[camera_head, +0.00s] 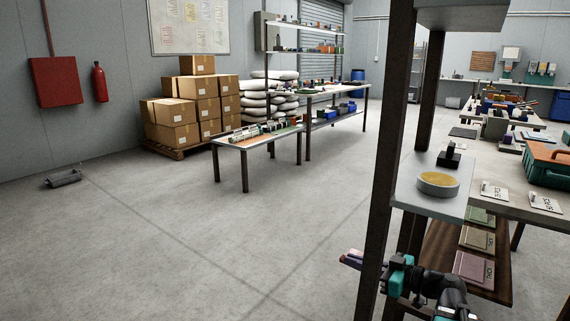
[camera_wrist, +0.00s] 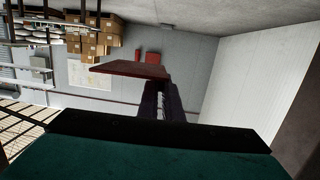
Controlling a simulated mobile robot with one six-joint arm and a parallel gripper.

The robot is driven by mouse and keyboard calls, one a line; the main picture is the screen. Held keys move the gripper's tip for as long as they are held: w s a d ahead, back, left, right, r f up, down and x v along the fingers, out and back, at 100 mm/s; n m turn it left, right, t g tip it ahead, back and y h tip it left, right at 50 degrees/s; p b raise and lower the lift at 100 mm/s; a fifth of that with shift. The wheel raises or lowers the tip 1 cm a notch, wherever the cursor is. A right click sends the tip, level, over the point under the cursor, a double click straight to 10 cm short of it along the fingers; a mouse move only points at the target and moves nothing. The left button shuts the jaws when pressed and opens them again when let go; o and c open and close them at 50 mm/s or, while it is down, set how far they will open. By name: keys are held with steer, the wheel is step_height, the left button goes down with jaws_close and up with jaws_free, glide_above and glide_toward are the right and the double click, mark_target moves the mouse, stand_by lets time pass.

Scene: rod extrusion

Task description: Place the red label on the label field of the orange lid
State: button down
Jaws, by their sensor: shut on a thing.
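My gripper (camera_head: 352,259) is low beside a dark post in the head view, with my arm at the lower right. It is shut on a thin, flat dark red piece, which looks like the red label (camera_wrist: 130,69). In the wrist view the label stands out to the left from a dark finger. In the head view it is too small to make out clearly. A teal crate with an orange top (camera_head: 550,153) stands at the right edge; I cannot tell whether this is the orange lid. No label field is discernible.
A round tin with a yellow-orange top (camera_head: 438,184) and a small black block (camera_head: 449,157) stand on the near shelf. White cards (camera_head: 494,191) lie to their right. The dark post (camera_head: 388,130) is close to my gripper.

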steer(key=s+d+r+m+t+h+p, duration=0.4)
steer(key=d+r+p, duration=0.3)
steer(key=d+r, duration=0.75)
steer(key=s+d+r+m+t+h+p, duration=0.15)
steer(key=d+r+m+h+p, duration=0.6)
steer(key=d, duration=1.05)
steer(key=s+d+r+m+g+h+p, duration=0.1)
steer(key=s+d+r+m+h+p, duration=0.2)
steer(key=s+d+r, duration=0.8)
steer(key=s+d+r+m+g+h+p, duration=0.1)
steer(key=s+d+r+m+h+p, duration=0.2)
steer(key=s+d+r+h+p, duration=0.5)
steer(key=s+d+r+p, duration=0.1)
steer(key=s+d+r, duration=0.1)
steer(key=r, duration=0.3)
steer(key=s+d+r+p, duration=0.2)
steer(key=r, duration=0.4)
steer(key=shift+s+d+r+g, duration=0.15)
steer(key=shift+d+g, duration=0.1)
steer(key=shift+g, duration=0.1)
